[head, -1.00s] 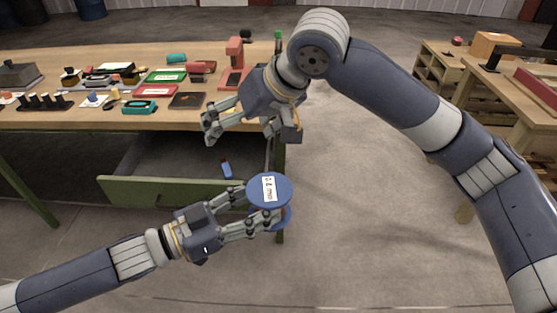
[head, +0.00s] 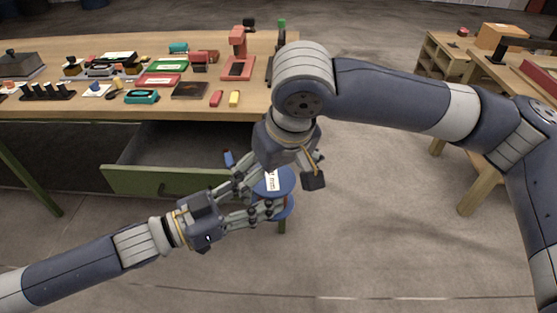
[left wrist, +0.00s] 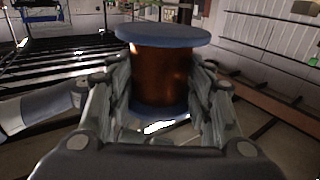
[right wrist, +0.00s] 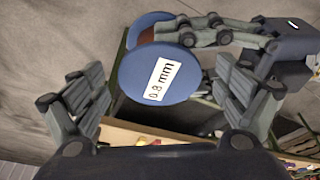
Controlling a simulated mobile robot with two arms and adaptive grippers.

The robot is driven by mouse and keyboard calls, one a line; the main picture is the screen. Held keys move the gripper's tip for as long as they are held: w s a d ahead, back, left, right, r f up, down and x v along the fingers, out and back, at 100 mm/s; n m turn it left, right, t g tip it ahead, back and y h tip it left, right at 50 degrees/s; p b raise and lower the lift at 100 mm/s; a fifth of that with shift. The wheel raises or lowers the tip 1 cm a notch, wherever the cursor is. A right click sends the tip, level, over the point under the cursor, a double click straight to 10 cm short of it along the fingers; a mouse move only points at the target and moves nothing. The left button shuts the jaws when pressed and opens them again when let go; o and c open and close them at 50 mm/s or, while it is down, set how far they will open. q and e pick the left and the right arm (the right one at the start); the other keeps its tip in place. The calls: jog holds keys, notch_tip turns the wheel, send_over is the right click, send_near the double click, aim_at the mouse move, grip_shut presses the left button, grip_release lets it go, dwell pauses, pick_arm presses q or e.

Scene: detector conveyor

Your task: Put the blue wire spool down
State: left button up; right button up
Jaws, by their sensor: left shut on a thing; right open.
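The blue wire spool (head: 279,182) has blue end discs, a copper-brown winding and a white "0.8 mm" label on top. My left gripper (head: 262,200) is shut on it and holds it upright in the air in front of the workbench. In the left wrist view the spool (left wrist: 163,72) sits between both fingers. My right gripper (right wrist: 165,95) is open, just above the spool. In the right wrist view the spool's labelled top (right wrist: 160,72) lies between the open fingers; I cannot tell whether they touch it. In the head view my right gripper partly hides the spool.
The workbench (head: 120,108) carries several tools and small parts, including a red press (head: 238,62) and a teal item (head: 141,96). Its green-fronted drawer (head: 160,181) is open below. Another wooden bench (head: 510,80) stands at the right. The floor between them is clear.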

pick_arm(q)
jog(key=shift+r, duration=0.15)
pick_arm(e)
jog(key=shift+x, duration=1.8)
jog(key=c, duration=1.7)
pick_arm(q)
jog(key=o, duration=1.6)
